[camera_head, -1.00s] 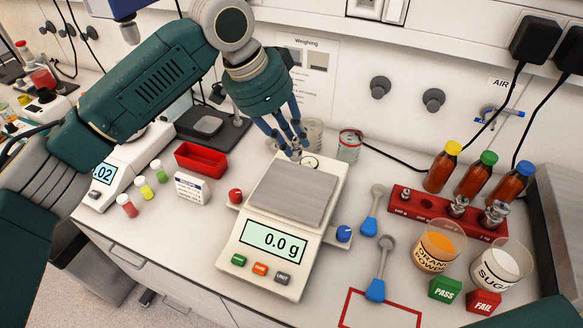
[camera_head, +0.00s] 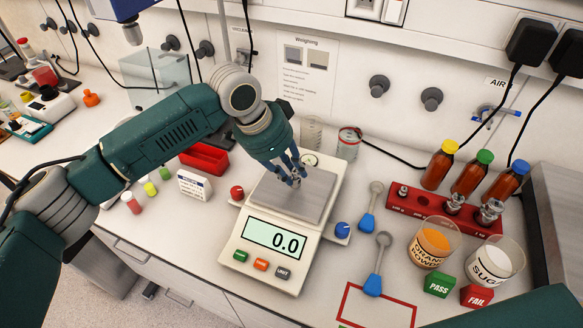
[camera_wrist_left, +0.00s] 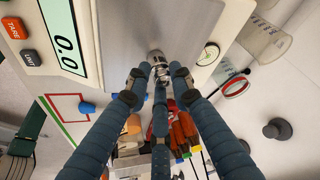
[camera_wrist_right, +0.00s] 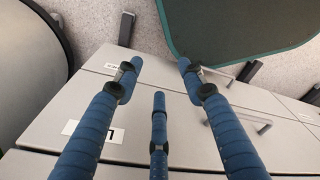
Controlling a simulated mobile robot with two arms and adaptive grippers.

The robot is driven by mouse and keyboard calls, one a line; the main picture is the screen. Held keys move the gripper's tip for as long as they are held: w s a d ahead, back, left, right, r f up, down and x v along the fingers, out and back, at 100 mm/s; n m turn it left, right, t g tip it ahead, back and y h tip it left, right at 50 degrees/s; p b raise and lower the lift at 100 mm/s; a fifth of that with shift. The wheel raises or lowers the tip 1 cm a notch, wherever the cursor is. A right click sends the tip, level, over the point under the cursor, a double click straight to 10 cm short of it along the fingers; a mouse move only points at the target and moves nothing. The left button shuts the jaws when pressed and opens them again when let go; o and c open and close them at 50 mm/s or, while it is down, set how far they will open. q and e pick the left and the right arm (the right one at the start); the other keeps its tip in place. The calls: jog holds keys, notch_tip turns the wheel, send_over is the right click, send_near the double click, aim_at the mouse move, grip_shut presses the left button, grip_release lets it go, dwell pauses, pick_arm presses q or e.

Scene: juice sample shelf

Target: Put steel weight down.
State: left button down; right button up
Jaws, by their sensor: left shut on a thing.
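My left gripper (camera_head: 292,180) is over the steel pan of the white scale (camera_head: 262,265), with its blue fingers shut on a small steel weight (camera_wrist_left: 158,62). The weight shows between the fingertips in the left wrist view, over or at the edge of the pan (camera_wrist_left: 170,20); I cannot tell whether it touches the pan. The scale display (camera_head: 273,238) reads 0.0. My right gripper (camera_wrist_right: 155,75) shows only in the right wrist view, its fingers apart and empty in front of the grey drawers.
A red rack (camera_head: 432,213) with steel weights stands at the right. Beakers of orange powder (camera_head: 432,246) and sugar (camera_head: 490,262), two scoops (camera_head: 378,265), and PASS (camera_head: 439,284) and FAIL (camera_head: 476,296) blocks are nearby. A red outlined square (camera_head: 375,308) on the bench is empty.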

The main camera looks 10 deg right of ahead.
pick_arm(q)
jog(key=c, duration=1.5)
grip_release()
jog(key=shift+b+v, duration=1.3)
jog(key=shift+v, duration=4.75)
jog(key=shift+s+f, duration=0.1)
